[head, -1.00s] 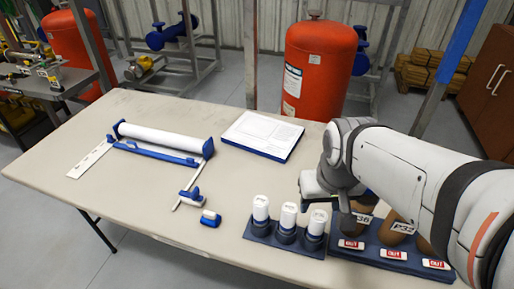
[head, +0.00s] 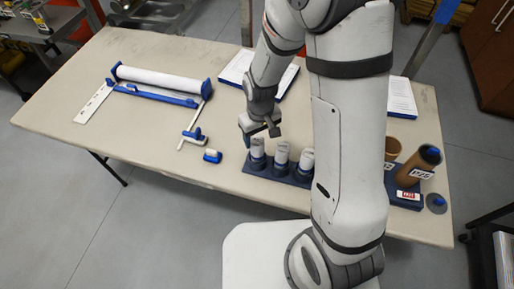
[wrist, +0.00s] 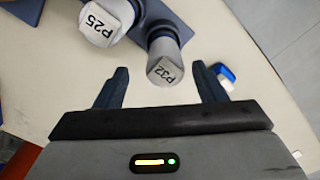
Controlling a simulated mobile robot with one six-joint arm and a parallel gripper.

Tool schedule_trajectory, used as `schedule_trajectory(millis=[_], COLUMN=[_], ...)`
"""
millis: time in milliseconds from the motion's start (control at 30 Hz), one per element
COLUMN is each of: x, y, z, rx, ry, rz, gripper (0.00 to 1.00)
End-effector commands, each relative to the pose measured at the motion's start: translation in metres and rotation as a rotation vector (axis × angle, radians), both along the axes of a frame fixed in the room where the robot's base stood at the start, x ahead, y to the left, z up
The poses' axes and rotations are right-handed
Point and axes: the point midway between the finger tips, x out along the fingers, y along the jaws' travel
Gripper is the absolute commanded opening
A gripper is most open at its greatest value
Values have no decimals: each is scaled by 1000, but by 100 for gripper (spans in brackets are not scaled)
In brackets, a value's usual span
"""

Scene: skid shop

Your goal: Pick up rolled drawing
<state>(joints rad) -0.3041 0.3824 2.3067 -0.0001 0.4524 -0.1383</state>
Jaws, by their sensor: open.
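A long white roll (head: 158,79), which looks like rolled paper, lies in a blue-ended cradle (head: 206,89) on the left of the table. Several short white cylinders stand upright in a dark blue holder (head: 270,172) at the front edge. The leftmost (head: 257,148) seems to be the one labelled P32 (wrist: 166,68) in the wrist view; another there reads P25 (wrist: 100,22). My gripper (head: 263,131) is open and empty just above the leftmost cylinder. In the wrist view its fingers (wrist: 160,72) lie either side of P32, with no clear contact. My arm hides part of the holder's right end.
Brown tubes (head: 426,156) stand in a rack at the right, with a red OUT tag (head: 408,195) and a round cap (head: 436,203). Printed sheets (head: 238,66) lie behind my gripper. Small blue-and-white pieces (head: 212,156) lie left of the holder. The table's front left is clear.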

Motion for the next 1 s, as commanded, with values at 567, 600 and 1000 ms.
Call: schedule_trajectory(millis=[567, 600, 1000], x=[2, 2, 2], y=[7, 7, 6], z=[-59, -62, -68], rx=[-1, -1, 0], ry=[3, 3, 0], rz=[-3, -3, -4], gripper=[64, 64, 60])
